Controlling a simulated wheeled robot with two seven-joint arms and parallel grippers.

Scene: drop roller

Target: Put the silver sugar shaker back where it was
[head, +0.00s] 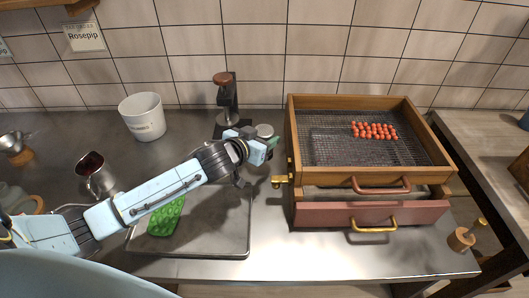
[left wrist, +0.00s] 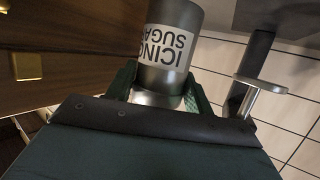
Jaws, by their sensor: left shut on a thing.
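The silver sugar shaker (left wrist: 170,75) fills the upper middle of the left wrist view, with a white label reading ICING SUGAR, upside down in that view. My left gripper (left wrist: 160,96) is shut on it, with one dark green finger on each side. In the head view my left gripper (head: 266,147) is just left of the wooden drawer box, and the round grey top of the shaker (head: 265,131) shows behind it. The gripper hides the rest of the shaker there, so I cannot tell whether its base touches the counter. My right gripper is not in view.
The wooden box (head: 295,140) holds a mesh screen with red balls and has a partly open drawer (head: 400,213) below. A dark press (head: 228,105) stands behind my gripper. A metal tray (head: 215,225) with a green mould (head: 165,217), a white bucket (head: 142,117) and a jug (head: 95,175) are leftward.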

